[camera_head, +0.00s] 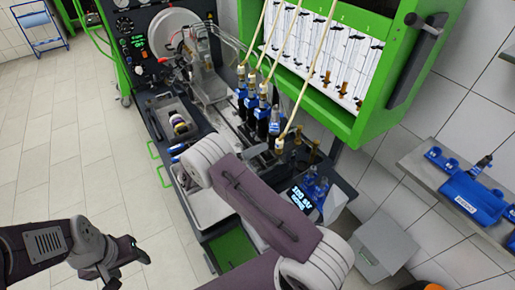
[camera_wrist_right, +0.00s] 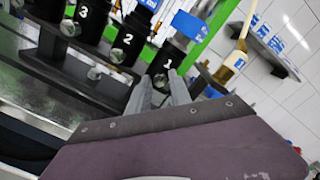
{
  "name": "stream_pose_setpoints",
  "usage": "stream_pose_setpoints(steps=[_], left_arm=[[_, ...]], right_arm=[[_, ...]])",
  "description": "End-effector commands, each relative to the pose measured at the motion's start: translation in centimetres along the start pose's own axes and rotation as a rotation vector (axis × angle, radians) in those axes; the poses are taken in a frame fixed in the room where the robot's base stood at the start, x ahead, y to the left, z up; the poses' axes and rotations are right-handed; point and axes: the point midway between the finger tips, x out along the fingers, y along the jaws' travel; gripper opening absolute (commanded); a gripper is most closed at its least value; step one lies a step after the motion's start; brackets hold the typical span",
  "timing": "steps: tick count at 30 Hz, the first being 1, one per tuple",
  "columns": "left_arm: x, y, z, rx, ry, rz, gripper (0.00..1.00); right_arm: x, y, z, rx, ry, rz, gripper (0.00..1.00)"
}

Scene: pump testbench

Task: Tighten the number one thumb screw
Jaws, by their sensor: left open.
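The number one thumb screw (camera_wrist_right: 160,80) is a small silvery knob on the black holder marked 1 (camera_wrist_right: 172,56) in the right wrist view. My right gripper (camera_wrist_right: 161,77) has its two grey fingers apart, one on each side of this screw, with the tips at or just short of it. Whether they touch it is not clear. In the head view my right arm hides this gripper. My left gripper (camera_head: 128,264) is open and empty over the floor at the lower left of the head view.
Thumb screws two (camera_wrist_right: 117,53) and three (camera_wrist_right: 69,27) sit on like holders to the left. The green-framed testbench cabinet (camera_head: 368,128) rises behind the injectors. Trays (camera_head: 170,118) lie on the bench to the left. A blue device (camera_head: 475,195) rests on a wall shelf at the right.

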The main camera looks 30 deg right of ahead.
Motion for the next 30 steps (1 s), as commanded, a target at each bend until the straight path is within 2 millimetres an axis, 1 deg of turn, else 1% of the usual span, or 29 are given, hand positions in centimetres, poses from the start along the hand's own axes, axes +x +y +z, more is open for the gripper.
stream_pose_setpoints(steps=[1,2,8,14,20,30], left_arm=[[0.0,0.0,0.0,0.0,0.0,0.0,0.6],[0.0,0.0,0.0,0.0,0.0,0.0,0.6],[0.0,0.0,0.0,0.0,0.0,0.0,0.6],[0.4,0.0,0.0,0.0,0.0,0.0,0.6],[1.2,0.0,0.1,0.0,0.0,0.0,0.6],[3.0,-0.1,0.3,0.0,0.0,0.0,0.6]], right_arm=[[0.0,0.0,0.0,0.0,0.0,0.0,0.07],[0.0,0.0,0.0,0.0,0.0,0.0,0.0],[0.0,0.0,0.0,0.003,0.0,0.0,0.0],[0.0,0.1,-0.1,0.051,0.0,-0.001,0.0],[0.0,0.2,-0.1,0.177,-0.002,-0.003,0.0],[0.0,0.2,-0.2,0.495,-0.008,-0.009,0.0]])
